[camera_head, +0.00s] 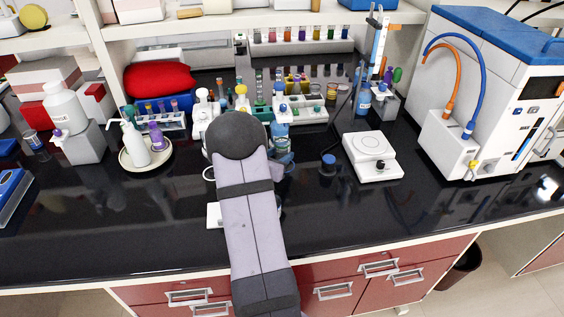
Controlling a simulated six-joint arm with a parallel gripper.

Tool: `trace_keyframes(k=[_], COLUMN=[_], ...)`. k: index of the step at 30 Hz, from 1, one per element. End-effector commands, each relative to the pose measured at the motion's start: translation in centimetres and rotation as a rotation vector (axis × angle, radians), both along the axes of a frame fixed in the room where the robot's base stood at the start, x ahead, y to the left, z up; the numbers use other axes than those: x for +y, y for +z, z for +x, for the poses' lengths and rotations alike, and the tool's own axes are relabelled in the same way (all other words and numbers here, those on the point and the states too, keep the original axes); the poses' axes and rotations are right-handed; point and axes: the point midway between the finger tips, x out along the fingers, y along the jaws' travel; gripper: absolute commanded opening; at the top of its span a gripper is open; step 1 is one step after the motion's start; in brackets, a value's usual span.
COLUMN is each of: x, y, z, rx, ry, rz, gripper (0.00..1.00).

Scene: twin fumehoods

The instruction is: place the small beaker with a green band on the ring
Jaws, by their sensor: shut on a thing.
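My arm crosses the middle of the view and hides most of my gripper. Only a dark grey-blue part of my gripper (282,163) shows to the right of the arm. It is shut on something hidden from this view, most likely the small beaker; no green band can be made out. A thin pale ring (208,173) shows in part at the left edge of my arm. A white base plate (214,215) lies below it on the bench, partly covered by the arm. How far the gripper is from the ring cannot be told.
A blue-labelled bottle (281,138) stands just behind my gripper. Racks of small bottles (300,108) stand behind. A white balance (372,156) and a dark blue-topped item (328,164) are at right. A dish with bottles (146,155) is at left. The front bench (120,225) is clear.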

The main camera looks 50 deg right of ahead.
Motion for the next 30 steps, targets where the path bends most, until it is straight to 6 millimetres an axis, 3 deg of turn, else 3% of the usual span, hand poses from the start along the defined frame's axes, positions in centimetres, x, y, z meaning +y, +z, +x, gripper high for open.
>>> trace_keyframes(k=[2,12,28,29,30], x=[-0.7,-0.5,-0.5,-0.5,-0.5], y=[0.2,-3.2,-3.9,-3.9,-3.8], z=[-0.9,-0.6,-0.6,-0.6,-0.6], rx=[0.000,0.001,-0.001,0.000,0.000], ry=[-0.005,-0.001,-0.001,-0.001,-0.002], rz=[0.002,0.002,0.000,0.001,0.001], gripper=[0.17,0.17,0.17,0.44,0.54])
